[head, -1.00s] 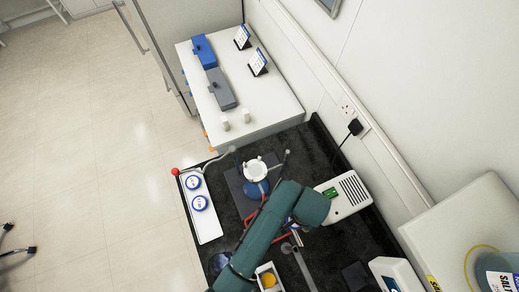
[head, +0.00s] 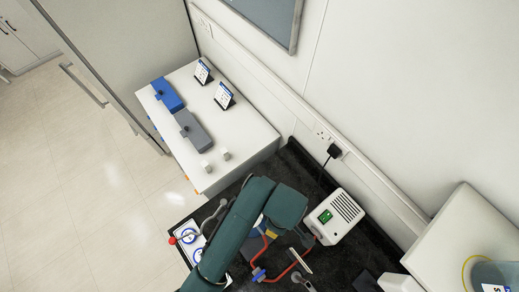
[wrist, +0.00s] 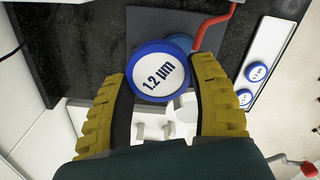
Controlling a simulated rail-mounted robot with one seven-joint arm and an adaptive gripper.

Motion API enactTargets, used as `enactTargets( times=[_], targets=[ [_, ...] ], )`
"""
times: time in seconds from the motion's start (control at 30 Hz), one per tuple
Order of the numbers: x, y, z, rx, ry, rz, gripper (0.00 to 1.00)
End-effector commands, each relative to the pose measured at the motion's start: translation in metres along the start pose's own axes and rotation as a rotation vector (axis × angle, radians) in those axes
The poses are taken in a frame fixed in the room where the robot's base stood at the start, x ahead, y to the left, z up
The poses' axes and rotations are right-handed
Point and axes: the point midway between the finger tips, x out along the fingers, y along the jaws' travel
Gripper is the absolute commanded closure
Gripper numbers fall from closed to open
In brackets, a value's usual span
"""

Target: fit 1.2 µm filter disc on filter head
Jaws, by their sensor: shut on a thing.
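The 1.2 µm filter disc (wrist: 157,74), white with a blue rim and a "1.2 µm" label, is between the yellow fingertips of my gripper (wrist: 160,74) in the wrist view. The gripper is shut on it. Behind the disc, white parts (wrist: 183,106), which look like the filter head, show between the fingers. A blue part shows just beyond the disc's upper right edge. The disc covers much of what lies behind it, so I cannot tell whether they touch. In the head view my arm hides the gripper, disc and filter head.
A white tray (wrist: 275,62) with two blue-rimmed discs lies to the right in the wrist view. Red tubing (head: 284,271) runs near a white device with a green display (head: 337,217). A white cabinet (head: 225,125) holding blue and grey boxes stands behind.

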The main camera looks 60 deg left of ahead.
Motion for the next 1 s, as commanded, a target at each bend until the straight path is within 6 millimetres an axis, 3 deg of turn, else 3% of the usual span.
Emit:
enactTargets(
  times=[0.03,0.1,0.3,1.0],
  targets=[
    [-0.021,-0.004,-0.017,-0.158,0.001,-0.001,0.59],
    [-0.040,-0.010,-0.041,-0.352,0.002,-0.003,0.59],
    [-0.065,-0.025,-0.081,-0.639,0.003,-0.008,0.59],
    [-0.018,-0.026,-0.084,-0.667,0.003,-0.006,0.59]
  ],
)
